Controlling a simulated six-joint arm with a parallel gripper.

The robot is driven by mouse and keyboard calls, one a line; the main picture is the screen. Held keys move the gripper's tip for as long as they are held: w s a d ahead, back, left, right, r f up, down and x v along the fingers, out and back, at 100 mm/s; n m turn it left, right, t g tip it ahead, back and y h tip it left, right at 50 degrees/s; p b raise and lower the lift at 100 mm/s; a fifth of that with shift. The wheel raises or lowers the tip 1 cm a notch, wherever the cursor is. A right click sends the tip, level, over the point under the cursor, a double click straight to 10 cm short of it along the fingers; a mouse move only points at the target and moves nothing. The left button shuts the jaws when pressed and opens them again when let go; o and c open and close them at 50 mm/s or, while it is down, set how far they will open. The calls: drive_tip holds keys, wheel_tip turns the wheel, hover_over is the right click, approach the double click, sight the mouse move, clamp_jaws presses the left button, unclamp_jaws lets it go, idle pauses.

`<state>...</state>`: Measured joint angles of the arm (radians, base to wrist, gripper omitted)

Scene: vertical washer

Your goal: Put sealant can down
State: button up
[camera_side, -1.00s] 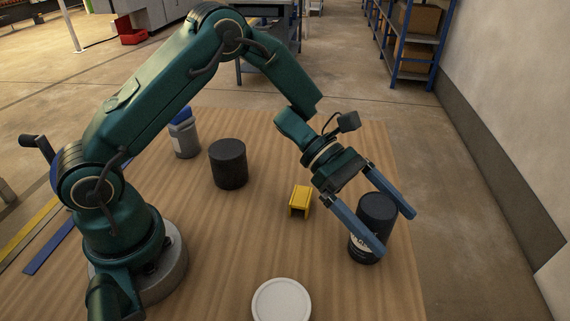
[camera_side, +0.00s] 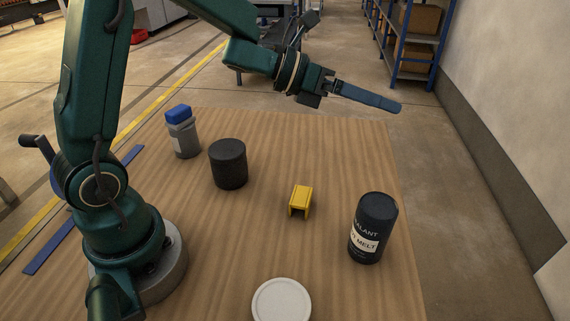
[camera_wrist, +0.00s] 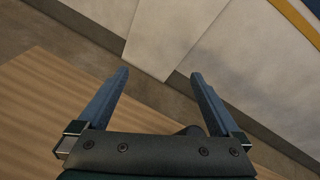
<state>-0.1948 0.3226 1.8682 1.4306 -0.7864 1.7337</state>
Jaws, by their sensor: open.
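The sealant can (camera_side: 373,228) is a dark cylinder with a pale label. It stands upright on the wooden table (camera_side: 270,245) near the right edge in the side view. My gripper (camera_side: 398,107) is raised well above and behind the can in that picture, clear of it. In the wrist view my gripper (camera_wrist: 160,80) shows two blue fingers spread apart with nothing between them. The can does not show clearly in the wrist view.
A yellow bracket-like piece (camera_side: 300,201) lies mid-table. A black cylinder (camera_side: 228,164) and a grey bottle with a blue cap (camera_side: 183,133) stand at the back left. A white round lid (camera_side: 281,301) is at the front. A wall (camera_side: 510,90) rises at the right.

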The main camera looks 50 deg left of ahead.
drive_tip(key=s+a+r+n+t+y, duration=0.1)
drive_tip(key=s+a+r+n+y, duration=0.3)
drive_tip(key=n, duration=0.7)
drive_tip(key=s+a+r+n+y, duration=0.15)
drive_tip(key=a+n+y, duration=0.4)
drive_tip(key=n, duration=0.65)
drive_tip(key=s+d+f+n+g, duration=0.2)
drive_tip(key=s+f+n+g, duration=0.1)
drive_tip(key=s+n, duration=0.5)
drive_tip(key=s+d+f+n+g, duration=0.3)
drive_tip(key=s+f+n, duration=0.2)
drive_tip(key=s+n, duration=0.3)
drive_tip(key=s+h, duration=0.1)
drive_tip(key=s, duration=0.1)
drive_tip(key=shift+s+d+f+g, duration=0.2)
drive_tip(key=shift+s+d+g, duration=0.1)
drive_tip(key=shift+s+g, duration=0.1)
